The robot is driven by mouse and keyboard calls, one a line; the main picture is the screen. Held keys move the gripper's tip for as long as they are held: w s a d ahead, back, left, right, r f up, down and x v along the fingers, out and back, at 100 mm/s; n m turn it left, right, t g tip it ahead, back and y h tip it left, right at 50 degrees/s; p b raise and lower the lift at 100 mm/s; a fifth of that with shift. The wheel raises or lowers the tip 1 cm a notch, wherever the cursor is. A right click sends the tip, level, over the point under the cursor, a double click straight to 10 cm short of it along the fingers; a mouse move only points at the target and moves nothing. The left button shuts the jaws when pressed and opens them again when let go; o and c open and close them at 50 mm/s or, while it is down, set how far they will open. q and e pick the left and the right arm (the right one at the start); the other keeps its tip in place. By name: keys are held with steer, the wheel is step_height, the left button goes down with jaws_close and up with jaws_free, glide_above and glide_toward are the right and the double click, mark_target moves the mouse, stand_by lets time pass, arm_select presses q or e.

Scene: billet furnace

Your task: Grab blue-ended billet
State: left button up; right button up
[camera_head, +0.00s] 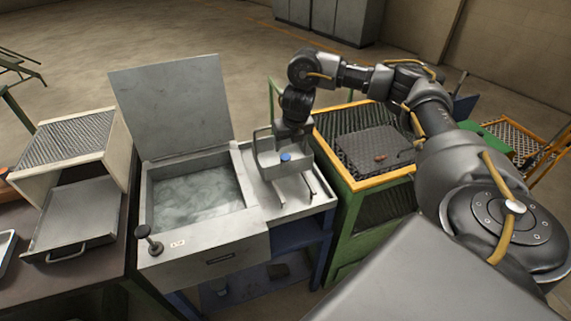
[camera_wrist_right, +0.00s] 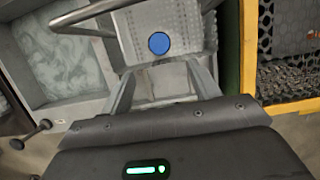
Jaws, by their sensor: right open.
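The billet's round blue end (camera_head: 285,157) shows at my right gripper in the head view. It also shows as a flat blue disc (camera_wrist_right: 158,43) in the right wrist view, just past the fingers and roughly centred between them. The rest of the billet is hard to make out. My right gripper (camera_head: 297,199) points down over the grey shelf right of the water tank. Its two fingers (camera_wrist_right: 162,75) are apart, with nothing visibly clamped. I cannot tell whether either finger touches the billet. My left gripper is out of view.
A water-filled tank (camera_head: 155,228) with a raised lid (camera_head: 178,105) stands left of my right gripper. A green-framed bin with a yellow rim (camera_head: 374,183) stands to the right. A small open-fronted furnace box (camera_head: 72,137) is at far left.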

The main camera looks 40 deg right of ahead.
glide_above(286, 157)
steer(key=s+a, duration=0.1)
steer(key=s, duration=0.1)
step_height(286, 157, down, 4)
steer(key=shift+f, duration=0.4)
steer(key=x, duration=0.2)
steer(key=p+x, duration=0.1)
steer(key=x, duration=0.1)
steer(key=shift+w+d, duration=0.2)
steer(key=shift+w, duration=0.15)
steer(key=shift+c, duration=0.3)
jaws_close()
